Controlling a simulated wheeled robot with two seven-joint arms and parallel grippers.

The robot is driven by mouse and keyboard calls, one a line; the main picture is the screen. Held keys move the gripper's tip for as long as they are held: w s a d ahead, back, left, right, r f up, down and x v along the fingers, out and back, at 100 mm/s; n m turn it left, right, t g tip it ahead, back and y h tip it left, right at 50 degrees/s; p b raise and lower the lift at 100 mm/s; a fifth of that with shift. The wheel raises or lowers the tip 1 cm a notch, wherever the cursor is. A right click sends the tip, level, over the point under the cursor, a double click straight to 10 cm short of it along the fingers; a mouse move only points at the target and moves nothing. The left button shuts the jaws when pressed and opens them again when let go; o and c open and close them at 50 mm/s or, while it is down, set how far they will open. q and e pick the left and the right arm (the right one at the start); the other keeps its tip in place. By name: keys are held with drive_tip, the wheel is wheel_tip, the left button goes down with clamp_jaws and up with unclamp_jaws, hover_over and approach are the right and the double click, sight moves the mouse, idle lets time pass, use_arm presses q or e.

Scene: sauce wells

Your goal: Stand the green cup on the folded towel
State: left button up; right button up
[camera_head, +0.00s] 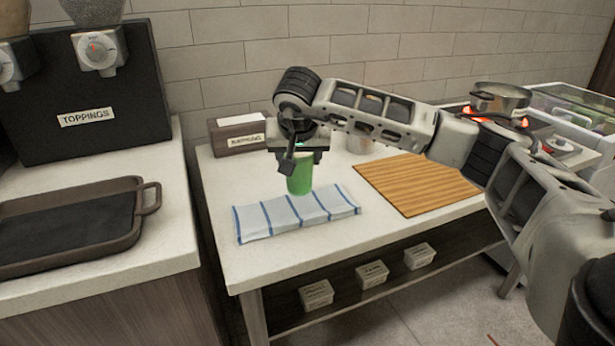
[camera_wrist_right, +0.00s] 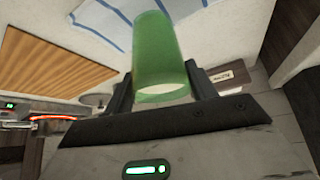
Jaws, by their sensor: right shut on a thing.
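The green cup (camera_head: 300,178) is upright in my right gripper (camera_head: 301,160), which is shut on it from above and behind. The folded towel (camera_head: 262,221), white with blue stripes, lies flat on the white counter. The cup's base shows at the towel's back edge in the head view; I cannot tell whether it touches the towel. In the right wrist view the cup (camera_wrist_right: 160,55) sits between both fingers, with part of the towel (camera_wrist_right: 95,20) beyond it. My left gripper is not in view.
A wooden board (camera_head: 418,184) lies right of the towel. A labelled box (camera_head: 237,134) stands behind, and a metal container (camera_head: 358,145) is partly hidden by my arm. A dark tray (camera_head: 70,225) is on the left counter. A pot (camera_head: 499,98) is on the stove. Counter front is clear.

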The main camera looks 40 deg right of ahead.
sight(308, 182)
drive_tip(key=shift+d+f, duration=0.9)
drive_tip(key=shift+f, duration=0.15)
drive_tip(key=f, duration=0.3)
drive_tip(key=shift+d+f, duration=0.15)
drive_tip(key=shift+d, duration=0.15)
drive_tip(key=shift+f, duration=0.2)
drive_tip(key=shift+f, duration=0.4)
drive_tip(key=shift+s+a+f+b, duration=0.1)
drive_tip(key=shift+f+b, duration=0.2)
drive_tip(key=shift+c, duration=0.6)
drive_tip(key=o, duration=1.2)
drive_tip(key=shift+f, duration=0.15)
drive_tip(key=shift+o, duration=0.2)
